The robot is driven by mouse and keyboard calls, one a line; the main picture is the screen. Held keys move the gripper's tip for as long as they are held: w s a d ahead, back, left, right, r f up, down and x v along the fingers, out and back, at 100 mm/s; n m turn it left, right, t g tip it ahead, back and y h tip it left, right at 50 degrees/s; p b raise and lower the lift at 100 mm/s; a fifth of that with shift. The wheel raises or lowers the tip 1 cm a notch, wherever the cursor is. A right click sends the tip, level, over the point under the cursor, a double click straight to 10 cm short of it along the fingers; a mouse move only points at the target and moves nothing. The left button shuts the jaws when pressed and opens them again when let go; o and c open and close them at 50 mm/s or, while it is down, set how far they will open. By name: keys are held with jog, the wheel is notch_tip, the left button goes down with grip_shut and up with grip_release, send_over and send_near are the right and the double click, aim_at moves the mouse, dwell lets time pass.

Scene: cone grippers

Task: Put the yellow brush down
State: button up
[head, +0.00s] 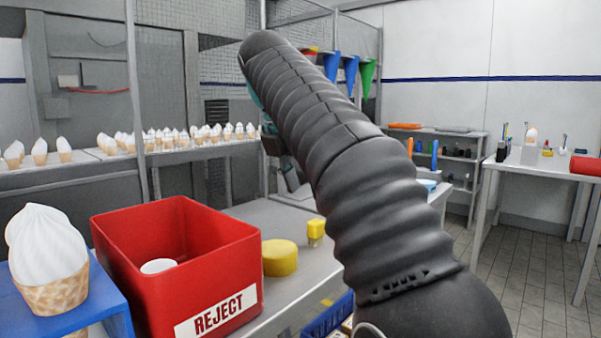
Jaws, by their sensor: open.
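A small yellow block-like thing (316,232), which may be the yellow brush, stands on the grey worktop (240,212) right of the red bin; bristles cannot be made out. A round yellow thing (279,257) sits just left of it. My gripper (289,180) shows only in part beyond my ribbed black arm, over the far part of the worktop. It is open, and the arm hides much of it. I see nothing held in it, and it is apart from both yellow things.
A red bin marked REJECT (140,235) with a white round thing (158,266) inside stands at left. A cone with white swirl (48,258) stands on a blue stand (105,290). Several cones line the back. A side table (535,160) stands right, beyond open floor.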

jog(key=shift+v, duration=1.1)
jog(key=s+d+f+m+y, duration=0.2)
jog(key=s+d+f+m, duration=0.7)
jog(key=d+m, duration=0.5)
jog(key=s+d+f+m+t, duration=0.1)
jog(key=s+d+f+m, duration=0.1)
jog(key=s+f+m, duration=0.5)
jog(key=s+d+f+m+t, duration=0.1)
jog(key=s+d+f+m, duration=0.2)
jog(key=s+f+m, duration=0.4)
notch_tip(320, 180, down, 8)
jog(key=shift+s+d+f+y, duration=0.15)
jog(key=shift+s+y, duration=0.25)
jog(key=shift+s, duration=0.35)
